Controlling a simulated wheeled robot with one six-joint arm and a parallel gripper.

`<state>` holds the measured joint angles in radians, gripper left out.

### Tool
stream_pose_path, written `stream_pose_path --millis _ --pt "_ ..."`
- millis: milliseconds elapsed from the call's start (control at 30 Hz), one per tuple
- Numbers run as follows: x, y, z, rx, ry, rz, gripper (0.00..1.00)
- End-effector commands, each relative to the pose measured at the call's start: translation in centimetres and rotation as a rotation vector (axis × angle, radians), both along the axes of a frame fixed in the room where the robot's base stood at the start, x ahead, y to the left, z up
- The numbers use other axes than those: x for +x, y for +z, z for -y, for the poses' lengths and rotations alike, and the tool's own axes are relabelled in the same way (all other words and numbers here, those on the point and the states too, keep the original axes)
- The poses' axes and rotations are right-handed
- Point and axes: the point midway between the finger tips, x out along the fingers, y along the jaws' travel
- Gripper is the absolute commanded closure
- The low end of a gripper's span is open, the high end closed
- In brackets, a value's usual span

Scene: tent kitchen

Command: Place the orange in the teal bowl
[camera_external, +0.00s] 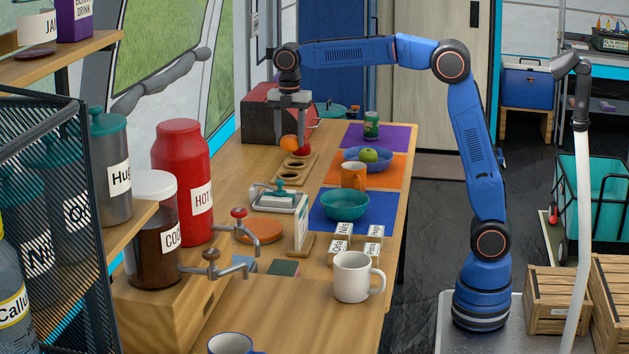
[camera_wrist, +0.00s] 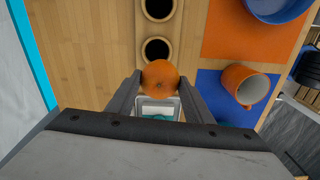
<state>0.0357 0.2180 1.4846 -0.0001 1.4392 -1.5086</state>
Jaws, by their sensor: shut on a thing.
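The orange (camera_external: 290,142) is held between the fingers of my gripper (camera_external: 290,132), above the far left part of the wooden table. In the wrist view the orange (camera_wrist: 160,74) sits between the two fingertips of my gripper (camera_wrist: 161,80). The teal bowl (camera_external: 345,207) stands upright on the blue mat (camera_external: 320,216), nearer the camera and to the right of my gripper. The bowl looks empty from the outside view.
An orange mug (camera_external: 353,176) and a blue bowl (camera_external: 380,161) with a green apple (camera_external: 368,155) stand beyond the teal bowl. A wooden holder (camera_external: 281,182) with round holes lies below my gripper. Labelled blocks (camera_external: 345,229) and a white mug (camera_external: 352,276) stand nearer the camera.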

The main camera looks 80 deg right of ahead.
Motion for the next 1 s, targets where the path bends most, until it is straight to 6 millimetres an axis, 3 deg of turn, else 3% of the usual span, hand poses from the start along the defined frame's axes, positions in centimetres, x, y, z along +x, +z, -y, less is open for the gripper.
stream_pose_path --millis 300,600,800,1000 --pt "-5.9 0.6 -10.0 -0.001 0.169 -0.002 0.77" --pt "-13.0 0.5 -17.9 -0.001 0.337 -0.003 0.77" --pt "-17.6 0.2 -21.5 -0.001 0.431 -0.004 0.77" --pt "-20.1 0.0 -23.1 -0.002 0.483 -0.006 0.77"
